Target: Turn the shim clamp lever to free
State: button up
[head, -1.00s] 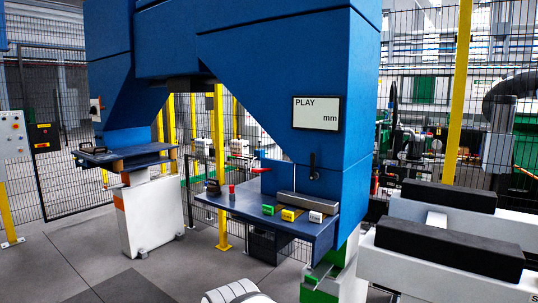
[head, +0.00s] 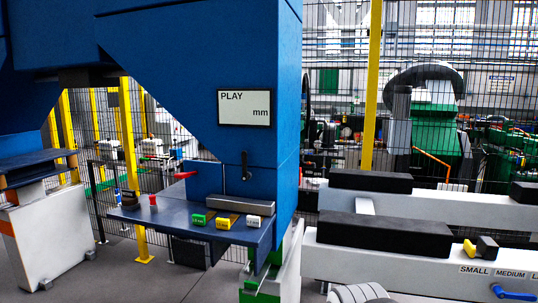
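No label marks which lever is the shim clamp lever. A black lever (head: 245,165) hangs roughly upright on the blue machine (head: 285,110) below the display. A red handle (head: 185,175) sticks out to the left above the machine's dark shelf (head: 185,225). A blue lever (head: 513,293) lies nearly level at the bottom right, below the size labels on a white beam. Green (head: 202,219), yellow (head: 227,222) and white (head: 256,223) tagged blocks lie on the shelf.
The display (head: 245,107) reads "PLAY mm" with no number. The white beam (head: 345,265) bears black pads (head: 383,234), a yellow piece (head: 469,248) and "SMALL" and "MEDIUM" labels. A red knob (head: 153,201) stands on the shelf. Grey floor (head: 160,275) is open at left.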

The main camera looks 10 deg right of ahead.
aim_at(247, 176)
jog(key=i, duration=1)
jog(key=z, duration=0.1)
